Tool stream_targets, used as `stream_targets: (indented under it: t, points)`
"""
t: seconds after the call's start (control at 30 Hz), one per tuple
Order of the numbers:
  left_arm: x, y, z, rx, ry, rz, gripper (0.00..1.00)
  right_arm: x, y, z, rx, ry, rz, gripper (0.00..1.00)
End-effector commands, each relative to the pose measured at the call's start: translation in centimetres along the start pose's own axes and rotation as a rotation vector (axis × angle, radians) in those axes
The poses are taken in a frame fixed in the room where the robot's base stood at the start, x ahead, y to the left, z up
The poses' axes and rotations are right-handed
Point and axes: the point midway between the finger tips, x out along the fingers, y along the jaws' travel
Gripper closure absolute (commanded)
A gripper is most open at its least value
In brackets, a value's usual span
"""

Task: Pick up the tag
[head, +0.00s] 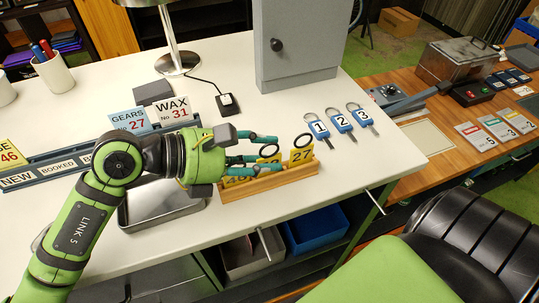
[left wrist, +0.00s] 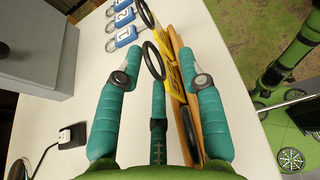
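Yellow tags with black rings stand in a wooden rack (head: 270,184) near the table's front edge. The tag numbered 27 (head: 300,156) is at the rack's right end; others are partly hidden by my gripper. My left gripper (head: 268,155) is open, its teal fingers spread over the rack. In the left wrist view, a black ring (left wrist: 152,60) and a yellow tag (left wrist: 172,80) show between the open fingers (left wrist: 162,78), beside the wooden rack (left wrist: 181,62). I cannot tell whether any finger touches a tag. My right gripper is not in view.
Blue key tags (head: 342,122) numbered 1, 2 and 3 lie right of the rack. A grey cabinet (head: 297,50) stands behind. A metal tray (head: 160,210) and a card rail (head: 70,165) are left.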

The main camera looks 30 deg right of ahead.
Motion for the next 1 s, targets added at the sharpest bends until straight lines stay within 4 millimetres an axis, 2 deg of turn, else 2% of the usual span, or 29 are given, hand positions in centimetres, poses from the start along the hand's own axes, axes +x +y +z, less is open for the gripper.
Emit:
stream_targets:
  t: [0.23,0.27,0.3,0.37,0.4,0.77,0.87,1.0]
  points:
    - [0.3,0.0,-0.1,0.000,0.001,0.001,0.61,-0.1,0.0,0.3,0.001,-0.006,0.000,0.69]
    - [0.3,0.0,-0.1,0.000,0.001,0.001,0.69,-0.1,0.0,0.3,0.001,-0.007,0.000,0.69]
    - [0.3,0.0,-0.1,0.000,0.001,0.001,0.82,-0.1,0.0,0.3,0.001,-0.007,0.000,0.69]
    - [0.3,0.0,-0.1,0.000,0.001,0.001,0.97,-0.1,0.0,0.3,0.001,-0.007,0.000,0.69]
    - [0.3,0.0,-0.1,0.000,0.001,0.001,1.00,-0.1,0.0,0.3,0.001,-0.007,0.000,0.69]
    - [0.2,0.0,0.0,0.001,0.001,0.001,1.00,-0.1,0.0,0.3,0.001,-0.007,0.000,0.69]
    - [-0.1,0.1,0.7,0.003,0.001,0.002,1.00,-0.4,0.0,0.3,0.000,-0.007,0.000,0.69]
    - [-1.0,0.0,2.8,0.005,0.000,0.002,1.00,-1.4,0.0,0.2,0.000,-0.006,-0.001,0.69]
